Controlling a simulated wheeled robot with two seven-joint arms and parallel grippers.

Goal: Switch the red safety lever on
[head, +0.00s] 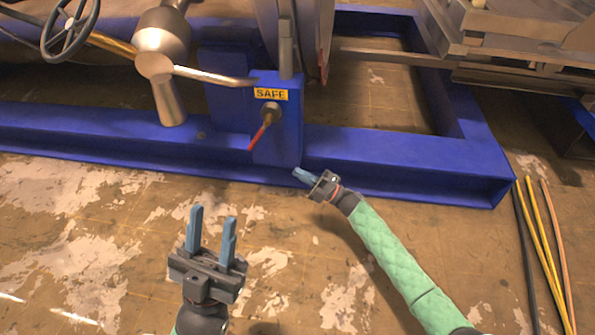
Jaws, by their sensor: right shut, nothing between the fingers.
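The red safety lever (259,136) sits on a round brass-coloured pivot on the front of a blue post. It slants down and to the left from the pivot. A yellow label reading SAFE (271,94) is just above the pivot. My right gripper (298,172) is shut and empty, below and to the right of the lever, apart from it in the picture. My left gripper (213,220) is open and empty, with its blue fingers pointing up the picture, lower left of the lever.
A blue frame beam (390,170) runs across behind the grippers. A metal pipe (215,77) and a dark handwheel (70,30) are at upper left. Black, yellow and orange cables (540,240) lie at right. The worn floor in front is mostly clear.

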